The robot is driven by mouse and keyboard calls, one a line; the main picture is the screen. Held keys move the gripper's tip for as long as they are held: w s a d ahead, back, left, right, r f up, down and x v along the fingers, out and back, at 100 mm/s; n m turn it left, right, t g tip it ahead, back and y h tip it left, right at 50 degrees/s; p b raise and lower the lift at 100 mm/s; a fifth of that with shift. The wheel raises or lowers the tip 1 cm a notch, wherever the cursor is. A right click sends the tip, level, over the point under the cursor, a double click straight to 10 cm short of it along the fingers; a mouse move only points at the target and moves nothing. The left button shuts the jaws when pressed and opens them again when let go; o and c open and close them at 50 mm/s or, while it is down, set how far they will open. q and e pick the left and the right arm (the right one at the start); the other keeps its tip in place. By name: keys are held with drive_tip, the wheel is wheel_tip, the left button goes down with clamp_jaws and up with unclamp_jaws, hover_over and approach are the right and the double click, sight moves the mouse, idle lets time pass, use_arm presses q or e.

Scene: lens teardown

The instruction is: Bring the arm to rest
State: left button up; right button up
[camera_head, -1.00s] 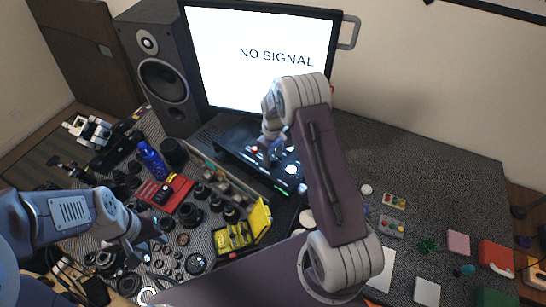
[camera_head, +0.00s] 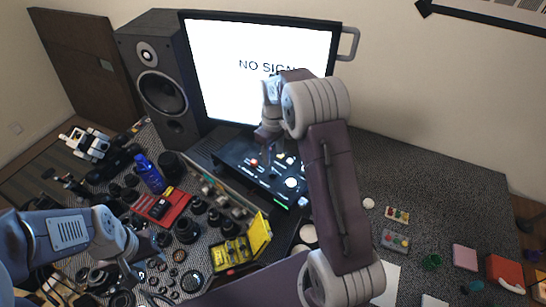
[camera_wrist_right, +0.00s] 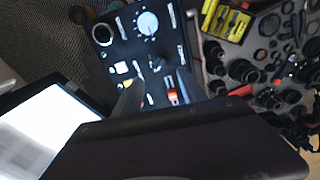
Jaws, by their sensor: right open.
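My right arm rises in the middle of the head view and bends over the black control panel (camera_head: 243,157) below the monitor. My right gripper (camera_head: 268,150) hangs above this panel, small and partly blurred. In the right wrist view its two fingers (camera_wrist_right: 155,95) stand apart with nothing between them, and the panel (camera_wrist_right: 118,62) with its white dial, knobs and switches lies beyond. My left gripper (camera_head: 132,272) is at the lower left of the head view, over small dark parts. Its fingertips are too small and cluttered to read.
The lit monitor (camera_head: 260,50) stands close behind my right gripper, with a speaker (camera_head: 165,90) to its left. Lens parts, a red tray (camera_head: 172,212) and a yellow case (camera_head: 258,235) crowd the left of the table. The grey table top (camera_head: 450,190) at the back right is clear.

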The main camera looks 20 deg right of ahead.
drive_tip(key=shift+a+f+b, duration=0.1)
drive_tip(key=shift+a+b, duration=0.05)
drive_tip(key=shift+b, duration=0.15)
drive_tip(key=s+a+r+t+b, duration=0.1)
drive_tip(key=s+a+b, duration=0.35)
drive_tip(key=s, duration=0.35)
drive_tip(key=s+a+f+m, duration=0.1)
drive_tip(key=s+f+m, duration=0.4)
drive_tip(key=s, duration=0.7)
drive_tip(key=shift+a+f, duration=0.15)
drive_tip(key=shift+f, duration=0.25)
drive_tip(key=shift+s, duration=0.15)
